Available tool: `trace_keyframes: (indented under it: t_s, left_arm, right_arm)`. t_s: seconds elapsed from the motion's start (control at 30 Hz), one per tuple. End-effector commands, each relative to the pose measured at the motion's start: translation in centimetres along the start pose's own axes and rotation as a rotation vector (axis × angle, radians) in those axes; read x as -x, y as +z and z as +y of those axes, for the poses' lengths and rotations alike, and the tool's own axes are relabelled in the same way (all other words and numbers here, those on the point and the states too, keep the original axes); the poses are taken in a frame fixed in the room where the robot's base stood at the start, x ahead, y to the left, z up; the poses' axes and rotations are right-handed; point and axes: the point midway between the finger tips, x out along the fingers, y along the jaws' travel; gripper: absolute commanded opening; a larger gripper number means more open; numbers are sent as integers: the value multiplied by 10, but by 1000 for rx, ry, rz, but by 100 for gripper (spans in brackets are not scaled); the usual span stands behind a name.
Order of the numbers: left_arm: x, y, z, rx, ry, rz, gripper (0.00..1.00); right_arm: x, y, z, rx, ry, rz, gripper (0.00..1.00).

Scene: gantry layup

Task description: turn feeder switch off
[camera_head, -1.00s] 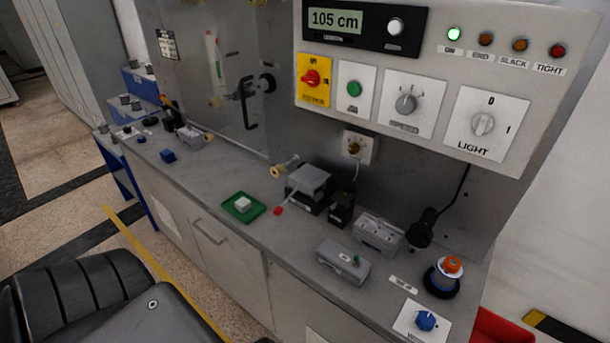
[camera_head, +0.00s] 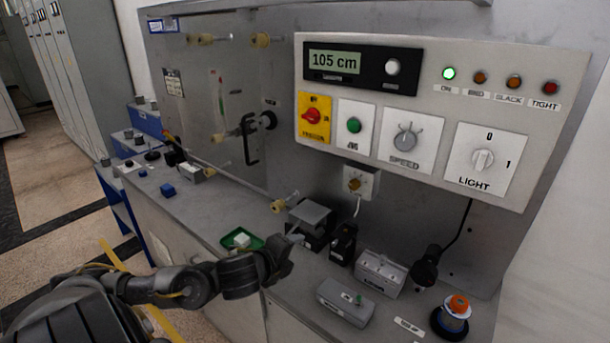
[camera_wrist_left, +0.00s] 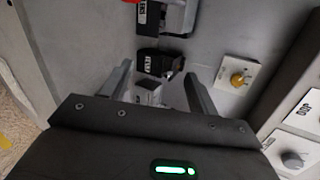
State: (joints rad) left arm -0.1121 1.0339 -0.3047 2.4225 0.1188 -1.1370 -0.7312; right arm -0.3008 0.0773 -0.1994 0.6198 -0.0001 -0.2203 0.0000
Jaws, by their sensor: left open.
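The feeder switch (camera_head: 314,116) is a red rotary knob on a yellow plate, at the left end of the control panel in the head view. Its lettering is too small to read surely, and I cannot tell exactly which mark the knob points to. I do not make it out in the left wrist view. My left gripper (camera_head: 290,245) is over the bench in front of the panel, below and apart from the switch. In the left wrist view its two fingers (camera_wrist_left: 158,75) are spread with nothing between them. My right gripper is not in view.
The panel (camera_head: 440,60) also carries a green button (camera_head: 354,125), a speed knob (camera_head: 405,138) and a light knob (camera_head: 483,159). An amber knob (camera_head: 355,184) sits below it, also in the left wrist view (camera_wrist_left: 238,78).

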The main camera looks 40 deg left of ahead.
Motion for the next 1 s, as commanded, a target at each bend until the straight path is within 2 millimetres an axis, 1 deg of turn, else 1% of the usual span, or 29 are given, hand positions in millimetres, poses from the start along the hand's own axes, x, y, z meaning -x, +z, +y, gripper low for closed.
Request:
trace_keyframes:
  t_s: [0.03, 0.07, 0.1, 0.17, 0.2, 0.3, 0.4, 0.5, 0.6, 0.77, 0.87, 1.0]
  left_arm:
    - [2, 18, -38, -166, -78, -13, 60]
    - [4, 26, -57, -261, -118, -21, 60]
    - [9, 37, -82, -385, -168, -36, 60]
    - [18, 51, -117, -565, -233, -65, 60]
    - [26, 60, -139, -679, -271, -89, 60]
    - [48, 78, -186, -934, -344, -154, 60]
    - [69, 91, -220, -1132, -387, -218, 60]
    - [85, 100, -242, -1273, -408, -267, 60]
    - [96, 104, -255, -1354, -418, -298, 60]
    - [101, 106, -261, -1395, -422, -315, 60]
    - [100, 106, -262, -1394, -423, -314, 60]
    - [95, 105, -267, -1392, -425, -310, 60]
  right_arm:
    - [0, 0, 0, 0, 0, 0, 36]
    - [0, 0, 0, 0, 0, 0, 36]
    - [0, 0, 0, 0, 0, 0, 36]
    - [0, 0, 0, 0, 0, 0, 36]
    - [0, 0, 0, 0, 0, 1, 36]
    - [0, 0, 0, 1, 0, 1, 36]
    - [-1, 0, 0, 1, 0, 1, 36]
    - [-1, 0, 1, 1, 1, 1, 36]
    - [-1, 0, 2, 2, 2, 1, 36]
    - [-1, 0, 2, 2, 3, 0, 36]
    - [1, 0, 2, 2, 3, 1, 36]
    - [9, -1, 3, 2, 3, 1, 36]
